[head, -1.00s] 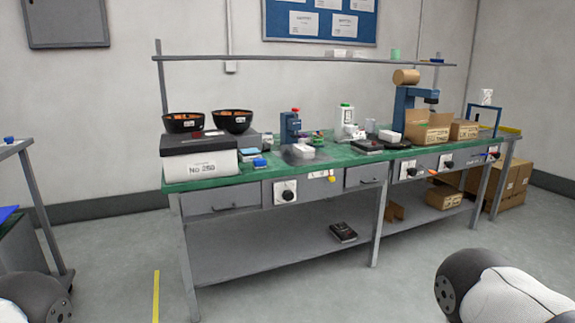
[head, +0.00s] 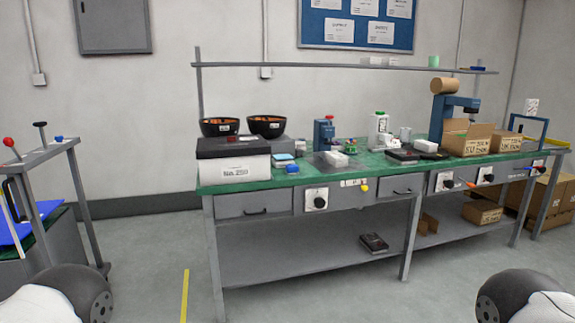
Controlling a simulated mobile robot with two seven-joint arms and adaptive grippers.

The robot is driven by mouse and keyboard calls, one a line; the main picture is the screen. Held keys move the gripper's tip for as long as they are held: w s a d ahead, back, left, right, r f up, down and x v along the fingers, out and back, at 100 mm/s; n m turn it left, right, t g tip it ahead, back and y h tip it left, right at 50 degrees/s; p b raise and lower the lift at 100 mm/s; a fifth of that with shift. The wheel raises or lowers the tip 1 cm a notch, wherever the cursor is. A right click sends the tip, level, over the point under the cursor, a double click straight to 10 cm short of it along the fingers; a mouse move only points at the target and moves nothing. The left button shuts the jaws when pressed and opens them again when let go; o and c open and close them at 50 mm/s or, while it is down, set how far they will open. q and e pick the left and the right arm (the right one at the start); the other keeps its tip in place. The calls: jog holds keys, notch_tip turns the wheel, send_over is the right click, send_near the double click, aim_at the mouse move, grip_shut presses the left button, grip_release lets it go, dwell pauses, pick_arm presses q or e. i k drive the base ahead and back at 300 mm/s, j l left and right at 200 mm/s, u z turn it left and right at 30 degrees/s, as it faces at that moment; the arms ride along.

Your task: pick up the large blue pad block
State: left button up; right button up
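I cannot tell which item is the large blue pad block. A small blue item (head: 292,168) lies at the front edge of the green-topped bench (head: 330,183), right of the box marked No. 250. Another small blue item (head: 59,139) sits on top of the grey frame at the far left. A flat blue sheet or panel (head: 36,219) shows inside that frame, partly hidden by its posts. Parts of both my arms show at the bottom corners, but neither gripper is in view.
The grey frame (head: 88,205) stands at left. Clear floor with a yellow line (head: 185,294) lies between frame and bench.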

aim_at(291, 170)
jog(key=i, duration=1.1)
